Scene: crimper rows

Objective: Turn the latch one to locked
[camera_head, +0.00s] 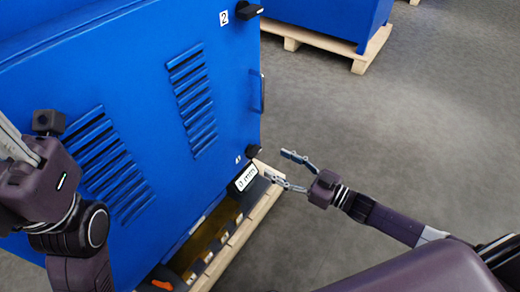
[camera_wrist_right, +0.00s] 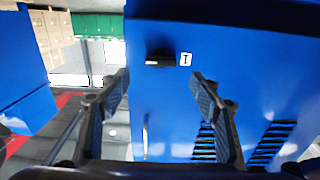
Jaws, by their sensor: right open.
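Latch one is a small black handle (camera_head: 252,151) beside the "1" label (camera_head: 238,160), at the lower right corner of the blue cabinet door (camera_head: 150,60). In the right wrist view the latch (camera_wrist_right: 160,58) lies about level beside its label (camera_wrist_right: 185,59). My right gripper (camera_head: 277,165) is open and empty, just right of the latch and apart from it. In the right wrist view its fingertips (camera_wrist_right: 158,78) stand either side of the latch's line, with the latch beyond them.
Latch two (camera_head: 248,11), by the "2" label (camera_head: 224,18), is at the door's upper right. A door handle (camera_head: 262,92) sits between the latches. The cabinet stands on a wooden pallet (camera_head: 262,208). Another blue cabinet (camera_head: 335,15) is behind. The grey floor at right is clear.

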